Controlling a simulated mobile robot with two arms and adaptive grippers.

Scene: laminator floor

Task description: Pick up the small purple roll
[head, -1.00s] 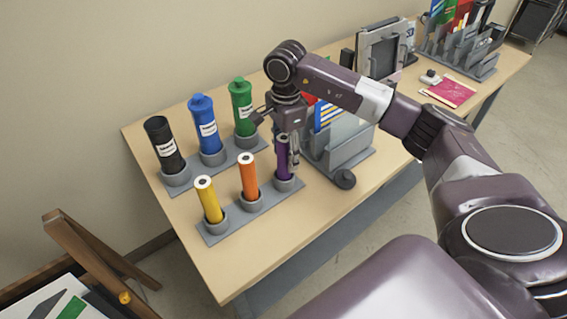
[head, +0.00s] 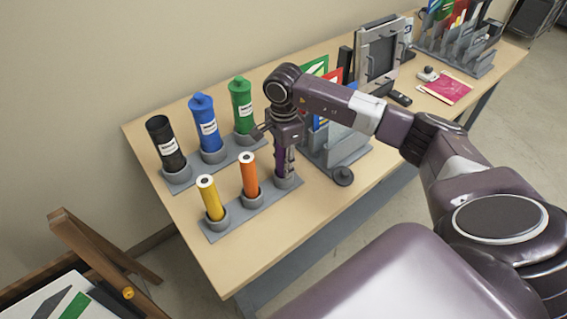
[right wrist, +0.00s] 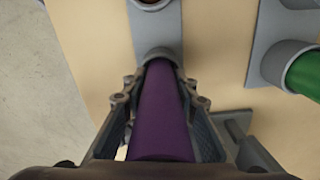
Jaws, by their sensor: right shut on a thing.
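The small purple roll (head: 280,163) stands upright in the right-hand cup of the front grey holder (head: 236,218). My right gripper (head: 284,160) comes down over it from above and is shut on it, hiding most of the roll in the head view. In the right wrist view the purple roll (right wrist: 161,115) lies between the two fingers of the gripper (right wrist: 160,85), and its far end meets the grey cup. My left gripper is not in view.
A yellow roll (head: 211,199) and an orange roll (head: 249,175) stand in the same holder. Black (head: 167,145), blue (head: 206,125) and green (head: 242,107) tubes stand behind. A grey file rack (head: 345,150) is close on the right. The table's front left is clear.

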